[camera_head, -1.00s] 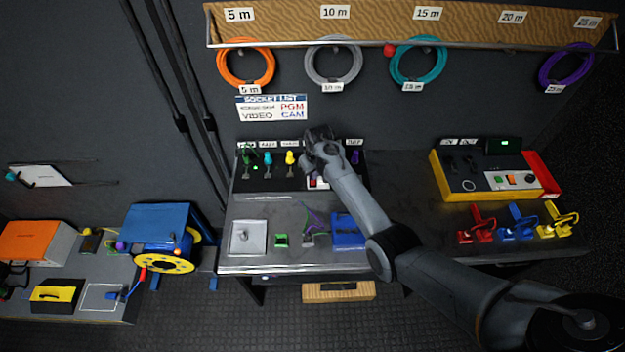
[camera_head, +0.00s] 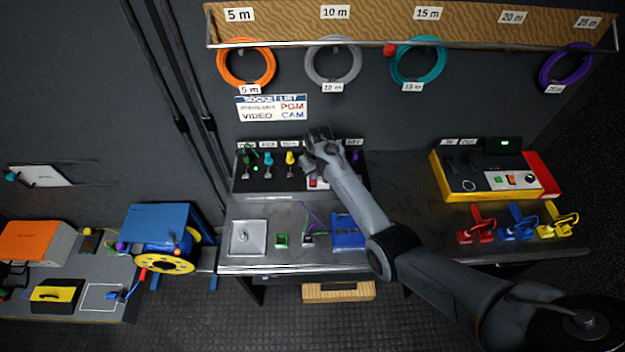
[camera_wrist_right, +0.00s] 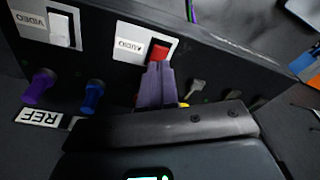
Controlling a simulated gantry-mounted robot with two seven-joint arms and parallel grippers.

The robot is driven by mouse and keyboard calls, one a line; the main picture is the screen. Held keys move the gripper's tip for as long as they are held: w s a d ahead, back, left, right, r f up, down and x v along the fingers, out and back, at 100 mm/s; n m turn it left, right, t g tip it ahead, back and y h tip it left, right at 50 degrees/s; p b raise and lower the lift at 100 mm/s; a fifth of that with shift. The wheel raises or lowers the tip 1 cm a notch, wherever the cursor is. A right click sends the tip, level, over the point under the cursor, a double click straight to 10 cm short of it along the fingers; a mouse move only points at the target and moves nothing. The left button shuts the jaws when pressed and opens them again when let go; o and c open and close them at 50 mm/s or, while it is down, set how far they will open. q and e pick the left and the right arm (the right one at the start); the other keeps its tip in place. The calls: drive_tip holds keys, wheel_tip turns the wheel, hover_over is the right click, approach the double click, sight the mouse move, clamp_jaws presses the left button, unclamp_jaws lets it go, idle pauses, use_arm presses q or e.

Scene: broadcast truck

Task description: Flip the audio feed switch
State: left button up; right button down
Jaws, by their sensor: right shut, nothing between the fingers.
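The audio switch is a red rocker (camera_wrist_right: 159,50) on a white plate labelled AUDIO (camera_wrist_right: 130,46), in the right wrist view. Beside it is the white video rocker (camera_wrist_right: 60,28) on its own VIDEO plate. My right gripper (camera_wrist_right: 160,68) is shut and empty, its fingertips at the lower edge of the red rocker; whether they touch it I cannot tell. In the head view my right gripper (camera_head: 318,150) is over the right part of the black socket panel (camera_head: 250,184), and the arm partly hides the switches (camera_head: 316,183). My left gripper is not in view.
Purple (camera_wrist_right: 40,86) and blue (camera_wrist_right: 92,96) plugs stand close to the gripper on the panel. A yellow-edged box (camera_head: 490,170) stands right. Coiled cables hang on the wall behind.

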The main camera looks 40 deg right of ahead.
sight(313, 183)
drive_tip(key=shift+f, duration=0.15)
idle(0.7)
drive_tip(key=shift+f+b, duration=0.35)
drive_tip(key=shift+f, duration=0.15)
drive_tip(key=shift+f+b, duration=0.3)
drive_tip(key=shift+f, duration=0.3)
idle(0.3)
drive_tip(key=shift+r, duration=0.1)
wheel_tip(313, 183, up, 3)
drive_tip(key=p, duration=0.4)
drive_tip(key=shift+r, duration=0.2)
wheel_tip(313, 183, up, 4)
drive_tip(key=p, duration=0.4)
drive_tip(key=shift+f, duration=0.25)
